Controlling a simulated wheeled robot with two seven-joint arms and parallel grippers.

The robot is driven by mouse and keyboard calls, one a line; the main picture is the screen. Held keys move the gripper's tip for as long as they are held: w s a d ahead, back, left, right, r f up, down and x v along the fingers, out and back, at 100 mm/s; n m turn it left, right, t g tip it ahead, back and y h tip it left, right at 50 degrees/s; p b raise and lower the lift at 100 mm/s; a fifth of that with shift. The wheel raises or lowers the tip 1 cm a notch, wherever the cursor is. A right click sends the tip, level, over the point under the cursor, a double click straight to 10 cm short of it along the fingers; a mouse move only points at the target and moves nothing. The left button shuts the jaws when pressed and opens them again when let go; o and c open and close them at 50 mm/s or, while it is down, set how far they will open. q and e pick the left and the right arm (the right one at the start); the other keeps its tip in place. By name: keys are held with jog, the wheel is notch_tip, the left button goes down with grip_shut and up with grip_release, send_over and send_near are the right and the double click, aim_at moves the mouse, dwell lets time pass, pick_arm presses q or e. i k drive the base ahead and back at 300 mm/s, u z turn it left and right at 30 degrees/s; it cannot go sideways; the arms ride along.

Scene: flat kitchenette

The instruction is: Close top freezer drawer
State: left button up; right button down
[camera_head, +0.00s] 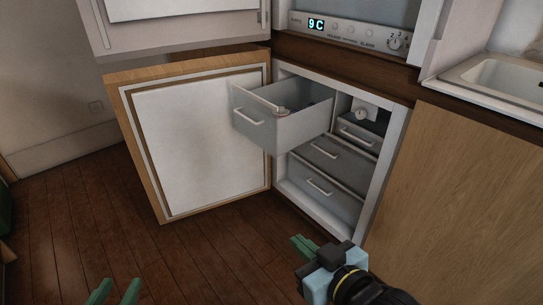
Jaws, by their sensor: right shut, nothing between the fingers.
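The top freezer drawer (262,124) is a pale grey box with a bar handle on its front, and it is pulled well out of the freezer compartment (385,165). Small items show inside it, too unclear to name. My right gripper (303,246) is shut and empty, low in front of the freezer and apart from the drawer. My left gripper (115,292) shows only as two green fingertips at the bottom edge. They are spread apart with nothing visible between them.
The freezer door (200,140) stands wide open to the left of the drawer. Lower drawers (322,180) sit inside the compartment. A wooden cabinet (460,200) stands at the right, below a sink (490,85). The wooden floor (190,265) in front is clear.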

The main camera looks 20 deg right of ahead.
aim_at(256, 121)
jog(key=u, duration=0.8)
jog(key=i, duration=1.05)
jog(key=z, duration=0.95)
jog(key=i, duration=0.4)
jog(key=z, duration=0.35)
